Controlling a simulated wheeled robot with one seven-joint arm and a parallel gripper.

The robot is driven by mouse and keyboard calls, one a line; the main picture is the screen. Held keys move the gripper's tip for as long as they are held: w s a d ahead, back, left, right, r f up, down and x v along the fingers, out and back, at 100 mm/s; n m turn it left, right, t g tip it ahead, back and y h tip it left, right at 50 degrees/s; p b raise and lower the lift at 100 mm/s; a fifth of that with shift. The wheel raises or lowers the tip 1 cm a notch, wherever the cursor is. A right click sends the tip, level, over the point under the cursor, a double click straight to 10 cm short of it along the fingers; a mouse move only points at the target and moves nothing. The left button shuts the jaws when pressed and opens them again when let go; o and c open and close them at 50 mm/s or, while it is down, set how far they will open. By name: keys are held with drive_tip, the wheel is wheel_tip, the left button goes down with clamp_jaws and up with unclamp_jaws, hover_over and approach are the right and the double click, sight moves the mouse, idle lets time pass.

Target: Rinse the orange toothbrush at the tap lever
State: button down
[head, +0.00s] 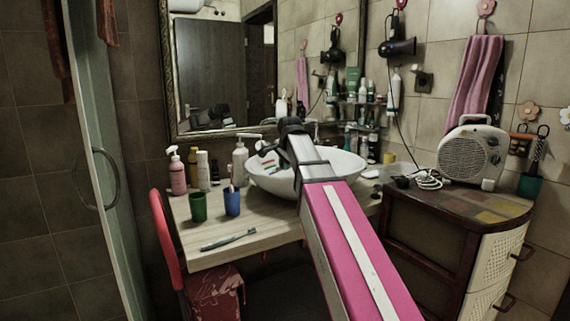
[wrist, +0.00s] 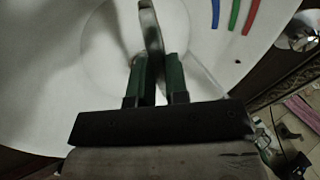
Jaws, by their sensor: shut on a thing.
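My gripper (wrist: 157,62) is over the white basin (wrist: 60,50), its two dark green fingers shut on a long, smooth grey thing (wrist: 149,22). No orange shows on it, so I cannot tell whether it is the orange toothbrush. In the head view my arm reaches across to the basin (head: 345,167), and the fingers are hidden there. The tap (head: 317,133) stands behind the basin, mostly hidden by my arm; its lever is not clear. A shiny round metal piece (wrist: 300,30) shows at the right of the wrist view.
Bottles (head: 178,174) line the counter's back left. A heater (head: 471,154) stands on the right cabinet. Coloured strips (wrist: 234,15) lie in the basin.

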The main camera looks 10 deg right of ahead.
drive_tip(key=shift+w+a+f, duration=0.2)
drive_tip(key=shift+w+f, duration=0.2)
drive_tip(key=shift+w, duration=1.75)
drive_tip(key=shift+w+a+f, duration=0.15)
drive_tip(key=shift+w+f, duration=0.3)
drive_tip(key=shift+w, duration=1.75)
drive_tip(key=shift+w+a+f, duration=0.2)
drive_tip(key=shift+w+f, duration=0.2)
drive_tip(key=shift+w, duration=1.75)
drive_tip(key=shift+d, duration=0.25)
drive_tip(key=shift+d, duration=0.35)
drive_tip(key=shift+a, duration=0.25)
drive_tip(key=shift+a, duration=0.35)
drive_tip(key=shift+d, duration=0.2)
drive_tip(key=shift+d, duration=0.4)
drive_tip(key=shift+s, duration=0.1)
